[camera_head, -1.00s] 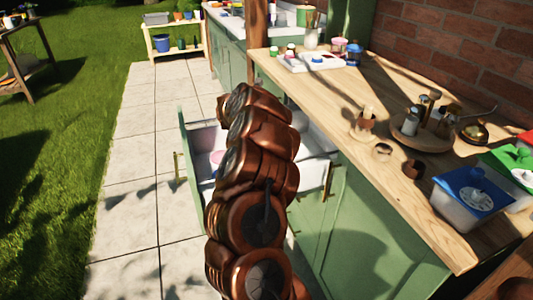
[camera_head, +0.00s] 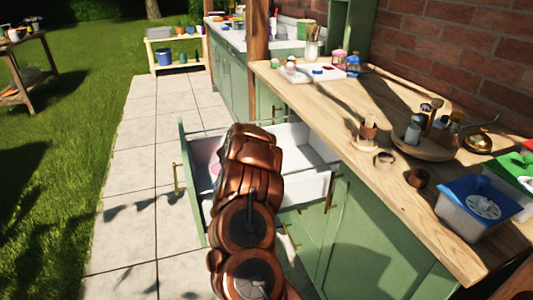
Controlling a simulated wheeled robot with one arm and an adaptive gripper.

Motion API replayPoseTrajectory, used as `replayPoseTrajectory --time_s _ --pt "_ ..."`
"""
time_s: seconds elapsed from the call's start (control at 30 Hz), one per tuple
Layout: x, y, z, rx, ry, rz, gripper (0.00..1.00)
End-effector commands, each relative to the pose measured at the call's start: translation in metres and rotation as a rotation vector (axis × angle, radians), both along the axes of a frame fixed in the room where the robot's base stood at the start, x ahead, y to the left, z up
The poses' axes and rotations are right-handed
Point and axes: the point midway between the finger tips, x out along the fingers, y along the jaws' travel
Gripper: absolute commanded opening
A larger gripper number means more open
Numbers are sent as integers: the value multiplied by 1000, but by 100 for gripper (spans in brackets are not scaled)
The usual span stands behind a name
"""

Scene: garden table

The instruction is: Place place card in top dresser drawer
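The top drawer (camera_head: 318,184) of the green dresser stands pulled out over the paving, with white inner walls and a green front (camera_head: 191,185). My copper-coloured arm reaches forward over the drawer and covers part of its inside. My gripper is hidden at the far end of the arm, so its fingers do not show. A small pinkish patch shows inside the drawer beside the arm; I cannot tell what it is. I cannot make out the place card.
The wooden dresser top (camera_head: 330,108) holds a round wooden stand with pots (camera_head: 428,145), a blue-lidded tub (camera_head: 478,205) and small brown rings. A brick wall borders the right. The paved path (camera_head: 130,190) at left is clear.

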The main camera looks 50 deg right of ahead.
Motion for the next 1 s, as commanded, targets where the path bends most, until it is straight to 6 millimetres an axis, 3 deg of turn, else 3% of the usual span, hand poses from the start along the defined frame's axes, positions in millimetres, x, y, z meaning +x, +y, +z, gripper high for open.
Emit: replayPoseTrajectory --time_s 0.5,0.53,0.6,1.0 --pt "0 0 -7 -1 -2 -1 43" --pt "0 0 -6 0 -1 0 75" --pt "0 0 -6 0 -1 0 82" --pt "0 0 -4 0 -1 0 82"
